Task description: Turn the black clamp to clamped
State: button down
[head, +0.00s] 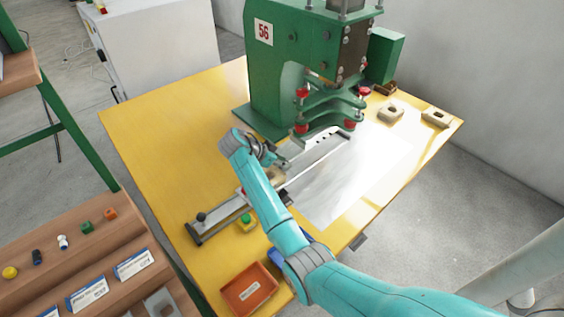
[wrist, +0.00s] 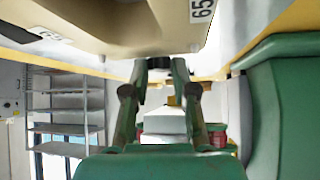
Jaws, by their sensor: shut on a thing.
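My gripper (head: 282,160) reaches over the metal rail fixture (head: 221,212) on the yellow table. In the wrist view my gripper (wrist: 160,68) has its two fingers drawn close around a small dark piece, the black clamp (wrist: 158,69), of which little shows. My arm and gripper hide most of the clamp in the head view, and its angle cannot be told. A beige part (head: 276,175) sits on the fixture beside the gripper. In the wrist view the beige part (wrist: 140,22) is close above the fingers in the picture.
A green press (head: 275,75) stands behind the fixture, close to my gripper. Two beige blocks (head: 390,112) (head: 435,118) lie at the right. An orange tray (head: 249,289) and a green button (head: 246,220) are near the front edge. The left of the yellow table (head: 165,120) is clear.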

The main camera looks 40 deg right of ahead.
jog(key=shift+s+n, duration=0.1)
jog(key=shift+n, duration=0.2)
jog(key=n+t, duration=0.1)
jog(key=n, duration=0.1)
jog(key=n+t, duration=0.1)
jog(key=t, duration=0.1)
jog(key=n+t, duration=0.1)
jog(key=n, duration=0.1)
jog(key=shift+s+n+t, duration=0.3)
jog(key=shift+s+t, duration=0.1)
jog(key=shift+s+d+n+t+y, duration=0.1)
jog(key=shift+n+t+y, duration=0.5)
jog(key=shift+n, duration=0.4)
jog(key=shift+s+d+n+t+y, duration=0.1)
jog(key=shift+n+t+y, duration=0.5)
jog(key=shift+n, duration=0.4)
jog(key=c, duration=0.9)
grip_release()
